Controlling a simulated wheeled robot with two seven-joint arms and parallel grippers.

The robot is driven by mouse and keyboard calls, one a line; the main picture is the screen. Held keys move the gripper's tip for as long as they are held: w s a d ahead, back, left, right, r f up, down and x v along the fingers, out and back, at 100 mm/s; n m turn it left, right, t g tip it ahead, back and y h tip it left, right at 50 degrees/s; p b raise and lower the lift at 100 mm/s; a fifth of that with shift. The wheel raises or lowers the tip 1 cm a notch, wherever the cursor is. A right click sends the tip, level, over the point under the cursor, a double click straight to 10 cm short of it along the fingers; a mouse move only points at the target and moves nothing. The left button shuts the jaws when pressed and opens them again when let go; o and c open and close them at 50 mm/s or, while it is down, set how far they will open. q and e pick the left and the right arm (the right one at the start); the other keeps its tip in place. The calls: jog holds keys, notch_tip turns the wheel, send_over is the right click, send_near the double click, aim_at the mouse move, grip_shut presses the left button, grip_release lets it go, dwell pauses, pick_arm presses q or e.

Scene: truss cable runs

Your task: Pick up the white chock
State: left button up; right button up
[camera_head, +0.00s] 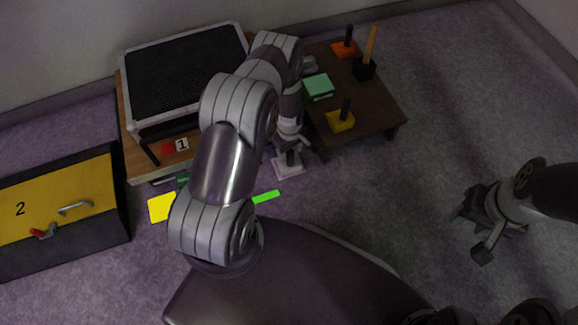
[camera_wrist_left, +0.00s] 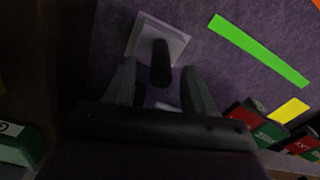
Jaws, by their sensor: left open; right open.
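The white chock (camera_head: 287,170) is a flat pale block with an upright black handle, on the carpet in front of the dark low table. It also shows in the left wrist view (camera_wrist_left: 142,39). My left gripper (camera_wrist_left: 158,68) is open, with a finger on each side of the black handle; whether they touch it I cannot tell. In the head view, my left gripper (camera_head: 289,148) is just above the chock and partly covers it. My right gripper (camera_head: 468,234) is open and empty over bare carpet at the right.
The dark table (camera_head: 382,110) holds orange, black, yellow and green pieces, several with handles. A black-topped case (camera_head: 185,70) stands on a wooden table at the left. A yellow box marked 2 (camera_head: 45,210) stands further left. A green strip (camera_head: 265,197) lies near the chock.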

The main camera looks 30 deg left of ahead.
aim_at(292, 165)
pick_arm(q)
notch_tip(292, 165, down, 4)
jog(key=shift+f+b, duration=0.1)
jog(key=shift+b, duration=1)
jog(key=shift+r, duration=0.2)
pick_arm(e)
notch_tip(292, 165, down, 3)
jog(key=shift+f, duration=0.1)
pick_arm(q)
grip_shut()
